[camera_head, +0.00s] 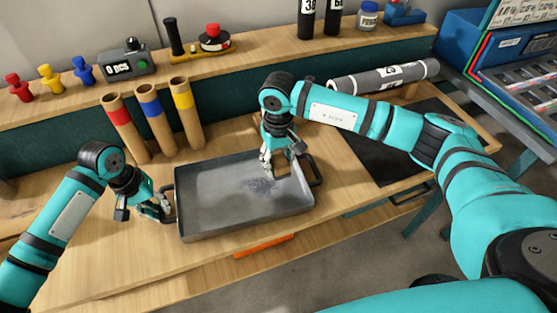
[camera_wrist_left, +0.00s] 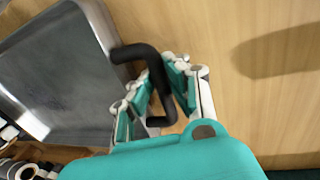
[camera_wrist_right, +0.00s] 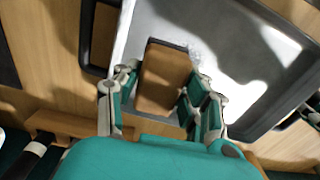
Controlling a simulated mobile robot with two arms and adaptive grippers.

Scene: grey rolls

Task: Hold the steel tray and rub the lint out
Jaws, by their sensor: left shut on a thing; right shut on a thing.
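The steel tray (camera_head: 215,218) lies on the wooden bench, a shallow grey pan with a black handle at each end. My left gripper (camera_head: 164,211) is shut on the tray's left black handle (camera_wrist_left: 158,82), which shows between its fingers in the left wrist view. My right gripper (camera_head: 267,163) is over the right part of the tray, shut on a brown block with a dark edge (camera_wrist_right: 165,75). The block is mostly hidden in the head view. A dark speckled patch of lint (camera_head: 262,187) lies on the tray floor just in front of the right gripper.
Three cardboard tubes (camera_head: 150,118) with red, blue and yellow bands stand behind the tray. A grey roll (camera_head: 385,77) and a dark mat (camera_head: 385,155) lie to the right. A shelf (camera_head: 255,60) with small items runs along the back.

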